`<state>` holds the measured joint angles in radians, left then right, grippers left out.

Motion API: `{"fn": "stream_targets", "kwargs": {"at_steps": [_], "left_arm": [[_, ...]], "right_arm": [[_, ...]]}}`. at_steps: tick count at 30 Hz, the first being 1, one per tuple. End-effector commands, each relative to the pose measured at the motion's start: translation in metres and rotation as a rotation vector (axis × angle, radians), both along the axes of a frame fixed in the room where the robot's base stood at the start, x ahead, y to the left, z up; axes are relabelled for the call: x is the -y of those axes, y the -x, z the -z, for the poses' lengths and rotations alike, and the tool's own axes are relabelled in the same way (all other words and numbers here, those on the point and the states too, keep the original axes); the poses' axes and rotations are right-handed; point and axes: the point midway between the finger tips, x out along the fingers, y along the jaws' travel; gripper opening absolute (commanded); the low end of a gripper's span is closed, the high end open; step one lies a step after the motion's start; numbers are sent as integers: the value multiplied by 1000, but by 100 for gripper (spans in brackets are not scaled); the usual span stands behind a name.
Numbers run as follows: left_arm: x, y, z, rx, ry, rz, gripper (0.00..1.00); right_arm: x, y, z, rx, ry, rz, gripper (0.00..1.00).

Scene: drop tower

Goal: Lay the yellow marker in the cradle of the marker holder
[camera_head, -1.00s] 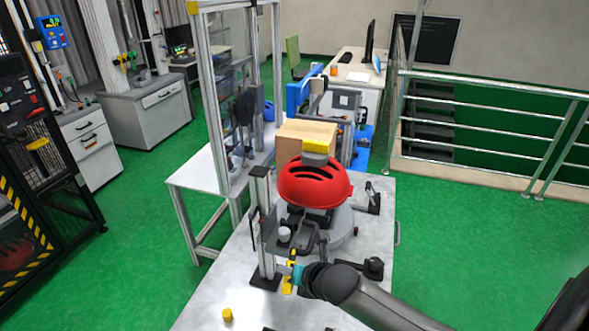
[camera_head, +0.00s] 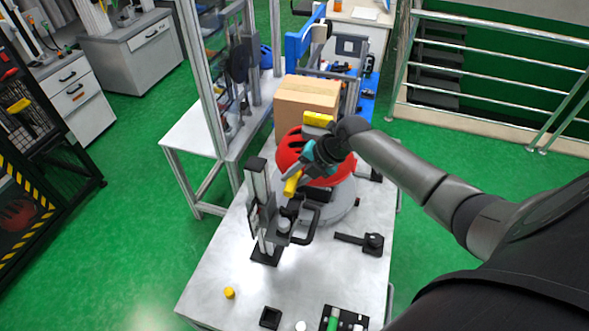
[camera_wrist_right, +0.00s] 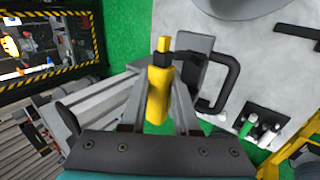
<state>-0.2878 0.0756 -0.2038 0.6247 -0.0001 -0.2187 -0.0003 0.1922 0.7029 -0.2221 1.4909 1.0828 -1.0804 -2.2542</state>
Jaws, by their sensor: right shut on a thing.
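The yellow marker (camera_head: 292,184) is in my right gripper (camera_head: 303,170), which is shut on it. In the right wrist view the marker (camera_wrist_right: 157,95) stands between the two fingers of the gripper (camera_wrist_right: 156,112), its narrow tip pointing away from the wrist. What looks like the marker holder is an upright metal post (camera_head: 260,200) on a black base, with a dark bracket (camera_head: 283,229) on its side. The marker is above and slightly right of this bracket, seemingly apart from it. I cannot make out the cradle clearly. My left gripper is not in view.
A red helmet (camera_head: 288,155) is behind my gripper, with a yellow-topped block (camera_head: 319,119) above it. A cardboard box (camera_head: 307,97) stands behind. A black clamp (camera_head: 372,243), yellow cap (camera_head: 229,292) and black square cup (camera_head: 270,318) are on the metal table (camera_head: 215,270). The table's front left is mostly clear.

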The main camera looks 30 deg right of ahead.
Motion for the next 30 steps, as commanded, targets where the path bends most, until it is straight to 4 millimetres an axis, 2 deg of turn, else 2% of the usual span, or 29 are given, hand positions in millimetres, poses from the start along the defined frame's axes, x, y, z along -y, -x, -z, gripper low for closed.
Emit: {"fn": "stream_targets", "kwargs": {"at_steps": [1, 3, 6, 11, 19, 30], "left_arm": [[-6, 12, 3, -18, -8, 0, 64], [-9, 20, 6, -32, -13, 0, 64], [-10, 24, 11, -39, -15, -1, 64], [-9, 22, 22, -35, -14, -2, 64], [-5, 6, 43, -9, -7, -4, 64], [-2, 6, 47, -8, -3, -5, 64]], "right_arm": [[0, 0, 3, 0, 0, 0, 0], [0, 0, 6, 1, 1, 1, 0], [0, 0, 14, 0, 2, 1, 0], [0, 0, 29, 1, 1, 1, 0], [0, 0, 54, 2, 3, 0, 0], [1, 1, 59, -3, 3, 1, 0]]}}
